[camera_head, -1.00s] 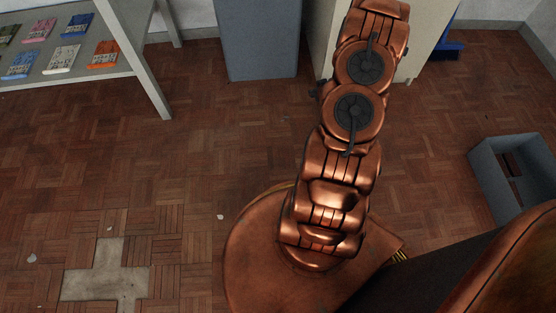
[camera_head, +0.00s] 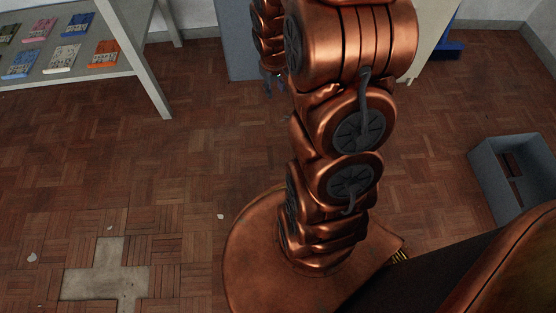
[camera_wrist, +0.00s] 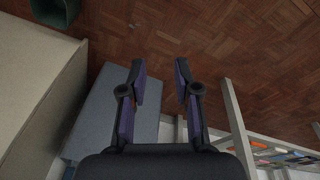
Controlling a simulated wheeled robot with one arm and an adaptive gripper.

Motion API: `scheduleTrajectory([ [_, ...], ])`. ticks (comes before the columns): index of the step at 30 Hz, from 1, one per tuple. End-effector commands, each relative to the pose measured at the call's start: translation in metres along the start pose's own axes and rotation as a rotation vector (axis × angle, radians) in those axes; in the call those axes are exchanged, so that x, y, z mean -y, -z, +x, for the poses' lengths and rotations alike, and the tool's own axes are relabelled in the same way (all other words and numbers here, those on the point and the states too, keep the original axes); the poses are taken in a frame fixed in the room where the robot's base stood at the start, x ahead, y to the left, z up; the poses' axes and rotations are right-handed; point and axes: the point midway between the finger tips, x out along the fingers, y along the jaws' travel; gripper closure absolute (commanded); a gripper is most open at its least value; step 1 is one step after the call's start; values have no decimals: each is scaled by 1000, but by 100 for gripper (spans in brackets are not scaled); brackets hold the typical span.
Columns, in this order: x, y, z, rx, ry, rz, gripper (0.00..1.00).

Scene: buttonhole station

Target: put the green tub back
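I cannot make out a green tub for certain in either view. A dark grey-green open container (camera_wrist: 57,10) is cut off at the top left of the wrist view; it may be the grey bin on the floor. My gripper (camera_wrist: 160,66) is open in the wrist view, with its two fingers apart and only floor and the grey cabinet's edge behind them. Nothing is held. In the head view my arm hides most of the gripper, and only dark parts show in front of the grey cabinet.
A grey cabinet (camera_head: 237,45) and a beige cabinet (camera_head: 432,30) stand at the back. A shelf table (camera_head: 140,62) with several coloured packets is at left. A grey bin (camera_head: 490,178) stands on the floor at right. The parquet at left is clear except for small scraps.

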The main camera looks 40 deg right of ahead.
Motion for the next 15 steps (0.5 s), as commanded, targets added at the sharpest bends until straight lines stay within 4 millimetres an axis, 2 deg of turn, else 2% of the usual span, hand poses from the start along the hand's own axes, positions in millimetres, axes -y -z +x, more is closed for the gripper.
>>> scheduleTrajectory([
  [1,13,-8,-15,21,4,-11,69],
  [3,28,-22,-34,58,11,-19,69],
  [8,62,-61,-74,146,29,-42,69],
  [15,106,-130,-131,276,57,-78,69],
])
